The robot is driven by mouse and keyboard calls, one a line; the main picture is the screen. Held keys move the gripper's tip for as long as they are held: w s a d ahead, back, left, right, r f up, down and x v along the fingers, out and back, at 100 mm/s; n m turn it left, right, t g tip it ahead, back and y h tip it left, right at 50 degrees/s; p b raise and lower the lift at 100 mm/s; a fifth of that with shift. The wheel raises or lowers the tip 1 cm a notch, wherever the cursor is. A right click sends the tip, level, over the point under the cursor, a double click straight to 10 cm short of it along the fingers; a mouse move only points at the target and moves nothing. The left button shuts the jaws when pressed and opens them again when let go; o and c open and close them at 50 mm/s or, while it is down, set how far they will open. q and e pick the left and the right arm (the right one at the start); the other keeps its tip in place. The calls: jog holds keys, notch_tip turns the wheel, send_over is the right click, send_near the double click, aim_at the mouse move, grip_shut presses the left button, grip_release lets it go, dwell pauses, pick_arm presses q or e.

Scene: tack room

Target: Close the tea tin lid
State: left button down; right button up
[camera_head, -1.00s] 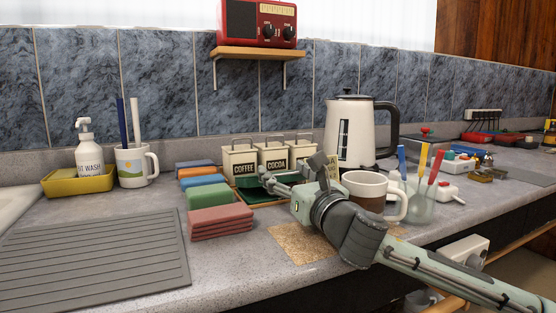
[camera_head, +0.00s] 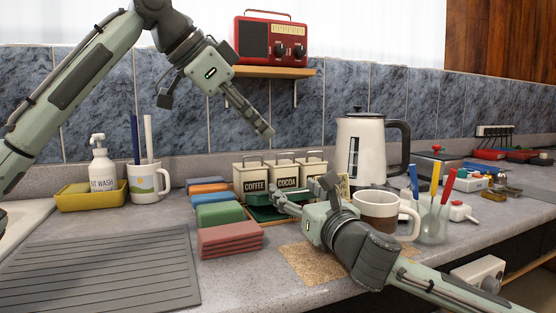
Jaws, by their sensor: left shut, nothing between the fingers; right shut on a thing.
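A dark green thing (camera_head: 262,213), possibly the tea tin, sits low in front of the cream canisters; my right gripper partly covers it, and I cannot make out its lid. My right gripper (camera_head: 279,199) comes in from the lower right, its fingers shut at the dark green thing. My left gripper (camera_head: 267,132) is shut and empty, above the canisters and pointing down to the right.
The COFFEE canister (camera_head: 251,173), COCOA canister (camera_head: 286,172) and a third canister (camera_head: 315,161) stand behind. Stacked sponges (camera_head: 229,240) lie left, a mug (camera_head: 378,203) and kettle (camera_head: 360,140) right. A radio (camera_head: 270,38) sits on a shelf (camera_head: 272,72) near my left gripper.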

jog(key=shift+f, duration=0.3)
jog(key=shift+w, duration=0.1)
pick_arm(q)
jog(key=a+f+x, duration=0.1)
jog(key=a+x, duration=0.1)
jog(key=x, duration=1)
jog(key=shift+f, duration=0.6)
jog(key=shift+w+d, duration=0.1)
jog(key=shift+w, duration=0.05)
jog(key=shift+f, duration=0.85)
pick_arm(e)
jog(key=shift+r, duration=0.1)
pick_arm(q)
jog(key=shift+d+f, duration=0.1)
pick_arm(e)
jog(key=o, duration=1.5)
jog(key=shift+c, duration=0.2)
jog(key=shift+r, duration=0.1)
